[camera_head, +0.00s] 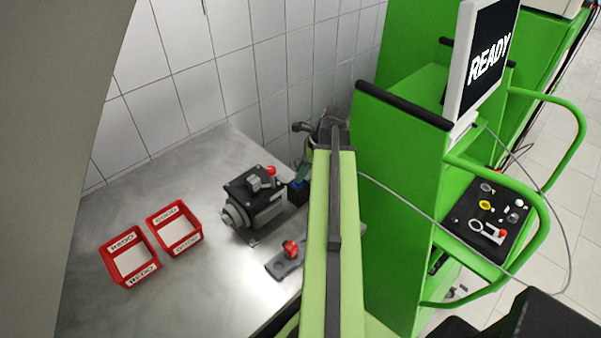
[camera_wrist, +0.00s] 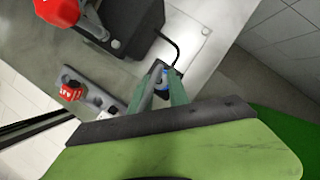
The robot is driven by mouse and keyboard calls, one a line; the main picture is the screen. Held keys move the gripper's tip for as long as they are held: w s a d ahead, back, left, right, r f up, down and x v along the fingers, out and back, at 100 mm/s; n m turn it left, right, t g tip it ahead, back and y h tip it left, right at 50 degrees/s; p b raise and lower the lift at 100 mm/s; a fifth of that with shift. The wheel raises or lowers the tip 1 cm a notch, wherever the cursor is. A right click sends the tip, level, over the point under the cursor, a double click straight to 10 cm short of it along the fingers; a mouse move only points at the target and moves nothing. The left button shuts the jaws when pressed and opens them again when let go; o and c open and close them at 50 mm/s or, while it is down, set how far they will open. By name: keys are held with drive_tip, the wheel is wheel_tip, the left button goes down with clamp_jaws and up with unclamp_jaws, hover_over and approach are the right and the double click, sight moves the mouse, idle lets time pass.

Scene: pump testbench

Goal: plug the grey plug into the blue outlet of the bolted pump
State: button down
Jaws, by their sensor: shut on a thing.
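The dark pump (camera_head: 255,205) with a grey box on top stands on the metal table; its dark body also shows at the top of the wrist view (camera_wrist: 122,30). The blue outlet (camera_head: 298,187) is beside the pump on its right. In the wrist view the blue outlet (camera_wrist: 171,78) shows just beyond my fingertips, with a black cable curving from the pump towards it. My gripper (camera_wrist: 160,84) is shut on the grey plug, at the blue outlet. The fingers hide most of the plug, so I cannot tell whether it is seated.
Two red trays (camera_head: 127,255) stand on the left of the table. A grey plate with a red knob (camera_head: 291,249) lies in front of the pump. A green cart (camera_head: 400,200) with a READY screen is on the right. A light grey cable (camera_head: 420,212) runs from it behind my arm.

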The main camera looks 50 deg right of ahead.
drive_tip(key=shift+f+b, duration=1.1)
idle(0.4)
drive_tip(key=c, duration=0.8)
unclamp_jaws()
drive_tip(key=shift+o, duration=0.2)
wheel_tip(320, 180, up, 8)
drive_tip(key=p, duration=0.8)
drive_tip(key=shift+r, duration=0.1)
idle(0.7)
